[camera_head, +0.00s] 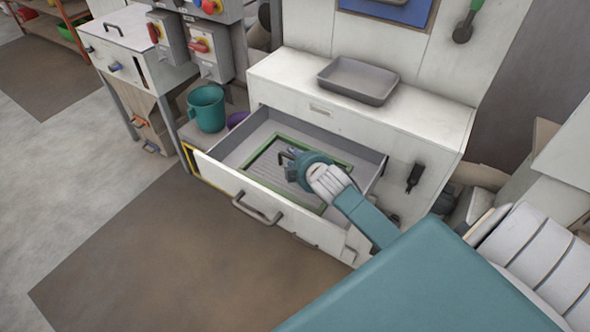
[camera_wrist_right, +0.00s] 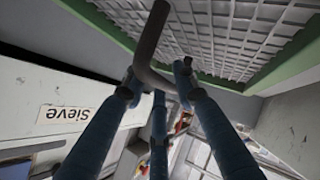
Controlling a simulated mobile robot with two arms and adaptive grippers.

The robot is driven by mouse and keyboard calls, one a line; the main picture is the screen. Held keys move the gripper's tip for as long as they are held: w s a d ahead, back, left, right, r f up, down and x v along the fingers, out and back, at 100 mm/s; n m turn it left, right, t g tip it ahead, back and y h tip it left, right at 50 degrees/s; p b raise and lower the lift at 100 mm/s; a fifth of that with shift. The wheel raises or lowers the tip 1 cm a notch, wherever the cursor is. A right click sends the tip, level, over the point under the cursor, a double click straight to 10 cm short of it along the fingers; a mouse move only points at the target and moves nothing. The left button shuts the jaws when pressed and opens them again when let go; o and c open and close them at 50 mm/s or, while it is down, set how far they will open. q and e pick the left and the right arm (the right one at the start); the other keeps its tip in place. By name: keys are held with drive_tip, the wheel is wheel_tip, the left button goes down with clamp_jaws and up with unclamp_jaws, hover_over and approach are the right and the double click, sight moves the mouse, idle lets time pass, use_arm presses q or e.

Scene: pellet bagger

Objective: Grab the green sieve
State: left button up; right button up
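The green sieve (camera_head: 256,174) has a green frame and a grey mesh. It lies in the open drawer (camera_head: 228,183), and its mesh shows at the top of the right wrist view (camera_wrist_right: 235,35). A dark bent handle (camera_wrist_right: 152,40) sits by the frame; part of it shows in the head view (camera_head: 284,157). My right gripper (camera_head: 296,164) is over the sieve at this handle. Its blue fingers (camera_wrist_right: 158,82) have their tips around the handle's bend, but whether they press on it is unclear. My left gripper is out of view.
The drawer front has its own handle (camera_head: 256,210) and a "Sieve" label (camera_wrist_right: 68,114). A grey tray (camera_head: 358,80) stands on the cabinet top. The floor in front (camera_head: 150,255) is clear.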

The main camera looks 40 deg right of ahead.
clamp_jaws()
drive_tip(key=shift+r, duration=0.15)
